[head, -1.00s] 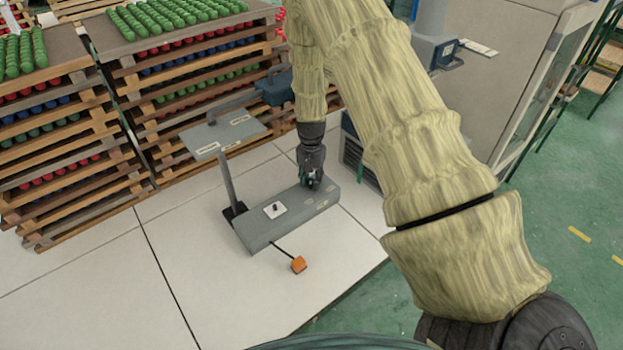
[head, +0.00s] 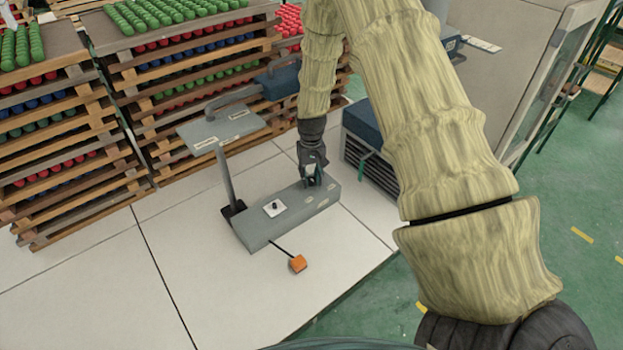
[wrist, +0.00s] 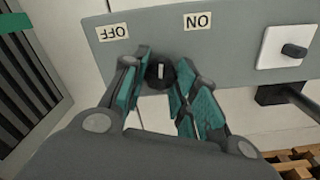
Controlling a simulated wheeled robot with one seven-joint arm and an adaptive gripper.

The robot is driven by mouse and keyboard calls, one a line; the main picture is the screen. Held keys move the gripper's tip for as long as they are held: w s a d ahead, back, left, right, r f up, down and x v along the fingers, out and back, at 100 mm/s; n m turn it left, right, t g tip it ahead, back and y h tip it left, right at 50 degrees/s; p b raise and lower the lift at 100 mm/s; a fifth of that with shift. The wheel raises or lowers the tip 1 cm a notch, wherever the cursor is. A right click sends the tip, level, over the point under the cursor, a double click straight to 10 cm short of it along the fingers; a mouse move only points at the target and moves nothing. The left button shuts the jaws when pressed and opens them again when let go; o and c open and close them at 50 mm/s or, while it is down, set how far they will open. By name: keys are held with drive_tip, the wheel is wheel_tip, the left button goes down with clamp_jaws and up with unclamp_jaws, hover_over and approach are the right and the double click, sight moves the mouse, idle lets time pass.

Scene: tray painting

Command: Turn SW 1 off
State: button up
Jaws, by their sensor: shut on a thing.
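The mark points roughly up the picture, between the labels. My gripper (wrist: 160,72) is shut on the knob, one teal-padded finger on each side. In the head view my gripper (head: 312,180) is at the box's right end and hides the knob.
A white plate with a small black knob (head: 274,208) is further left on the box. A grey sign on a post (head: 228,175) stands behind. Stacked wooden trays (head: 75,180) are at left.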

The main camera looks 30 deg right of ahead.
sight(311, 178)
drive_tip(key=n+b, duration=0.1)
drive_tip(key=n, duration=0.4)
drive_tip(key=shift+w+n, duration=0.1)
drive_tip(key=shift+n, duration=0.2)
drive_tip(key=n, duration=0.4)
drive_tip(key=shift+r+n, duration=0.1)
drive_tip(key=shift+n, duration=0.3)
drive_tip(key=shift+d, duration=0.1)
drive_tip(key=o, duration=1)
wheel_tip(311, 178, up, 12)
idle(0.6)
